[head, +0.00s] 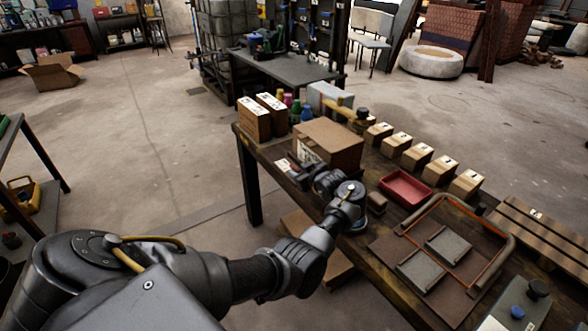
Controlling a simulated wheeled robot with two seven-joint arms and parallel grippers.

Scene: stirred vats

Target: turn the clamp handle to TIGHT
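My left arm reaches in from the lower left over the long wooden table (385,270). My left gripper (292,174) is at the table's near left part, in front of a cardboard box (329,142). The fingers are dark and small against dark items there, so I cannot tell whether they are open or shut, or touching anything. I cannot make out a clamp handle or a TIGHT mark; the wrist covers part of the table. My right gripper is not in view.
A red tray (405,188), several small numbered boxes (414,157) and a bent tube frame (505,258) are right of the wrist. Tall cartons (254,120) stand at the far left end.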

